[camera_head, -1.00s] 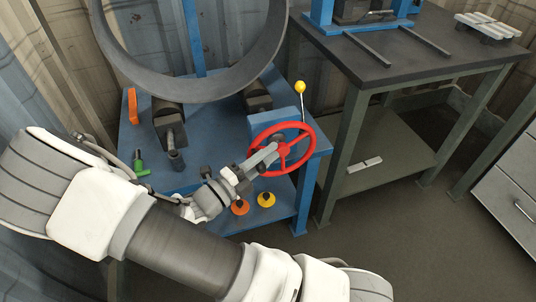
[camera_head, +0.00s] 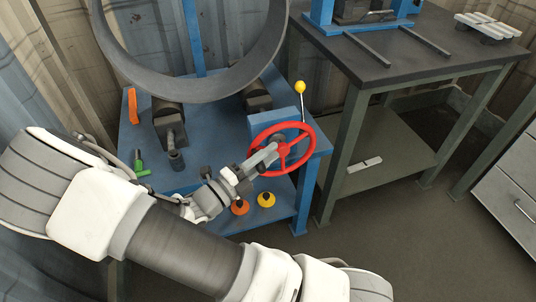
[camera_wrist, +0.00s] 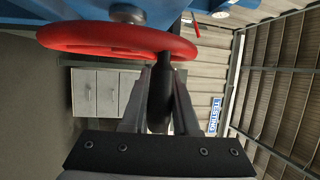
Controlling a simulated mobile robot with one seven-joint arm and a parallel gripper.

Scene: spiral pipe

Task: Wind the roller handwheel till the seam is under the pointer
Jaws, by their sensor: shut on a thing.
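The red handwheel (camera_head: 283,176) is at the right front of the blue roller stand (camera_head: 215,128). My gripper (camera_head: 258,163) is at the wheel's left side. In the wrist view my gripper (camera_wrist: 160,88) is shut on the wheel's dark handle (camera_wrist: 160,105), which sticks out from the red rim (camera_wrist: 110,38). The large dark grey pipe ring (camera_head: 190,92) rests over the dark rollers (camera_head: 168,117), its top cut off by the picture edge. I cannot make out a seam on the ring or a pointer against it.
A yellow-balled lever (camera_head: 300,87) rises behind the wheel. Orange (camera_head: 240,207) and yellow (camera_head: 266,200) knobs sit below it. A green valve-like part (camera_head: 141,165) and an orange piece (camera_head: 132,107) are on the left. A dark workbench (camera_head: 400,60) stands close on the right.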

